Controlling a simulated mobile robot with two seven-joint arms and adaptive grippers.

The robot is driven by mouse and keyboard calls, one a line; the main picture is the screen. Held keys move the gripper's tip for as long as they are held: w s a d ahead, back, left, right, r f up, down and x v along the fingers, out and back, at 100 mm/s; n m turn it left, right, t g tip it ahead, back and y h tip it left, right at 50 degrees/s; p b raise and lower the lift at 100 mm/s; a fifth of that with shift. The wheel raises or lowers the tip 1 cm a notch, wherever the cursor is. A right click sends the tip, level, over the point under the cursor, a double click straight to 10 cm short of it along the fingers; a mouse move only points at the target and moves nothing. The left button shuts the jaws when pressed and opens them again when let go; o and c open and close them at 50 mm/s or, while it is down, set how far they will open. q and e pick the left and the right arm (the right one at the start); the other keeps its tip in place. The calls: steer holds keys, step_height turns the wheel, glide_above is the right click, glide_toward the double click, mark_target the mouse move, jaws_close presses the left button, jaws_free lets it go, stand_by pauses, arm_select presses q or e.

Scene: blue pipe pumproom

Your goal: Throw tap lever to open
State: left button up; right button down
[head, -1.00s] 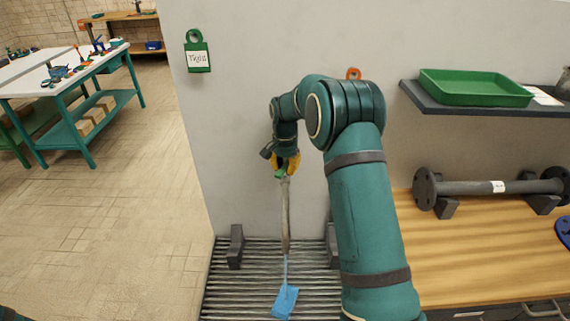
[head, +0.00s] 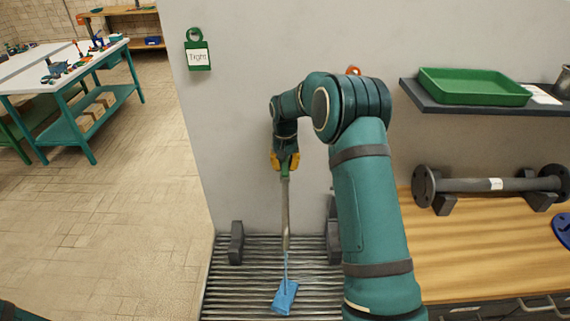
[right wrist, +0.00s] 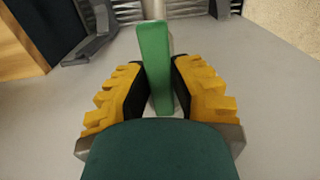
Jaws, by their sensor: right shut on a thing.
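The green tap lever (right wrist: 155,60) stands between the yellow-padded fingers of my right gripper (right wrist: 160,85) in the right wrist view. My right gripper is shut on it. In the head view my right gripper (head: 285,162) points down close to the pale wall, and a bit of the green lever (head: 285,173) shows at its fingertips. A thin grey upright pipe (head: 286,215) runs down below it. The tap's body is mostly hidden by the gripper. My left gripper is not in view.
A blue piece (head: 285,297) is at the pipe's lower end, above a slatted grey rack (head: 240,285). A wooden bench (head: 470,245) with a dark flanged pipe (head: 480,186) and a shelf with a green tray (head: 474,87) are right. Open floor lies left.

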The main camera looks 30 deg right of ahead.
mark_target(285, 163)
steer(key=shift+f, duration=0.15)
steer(key=c, duration=0.8)
jaws_free()
steer(key=shift+r, duration=0.2)
steer(key=shift+r, duration=0.25)
step_height(285, 163, up, 11)
steer(key=shift+r, duration=0.15)
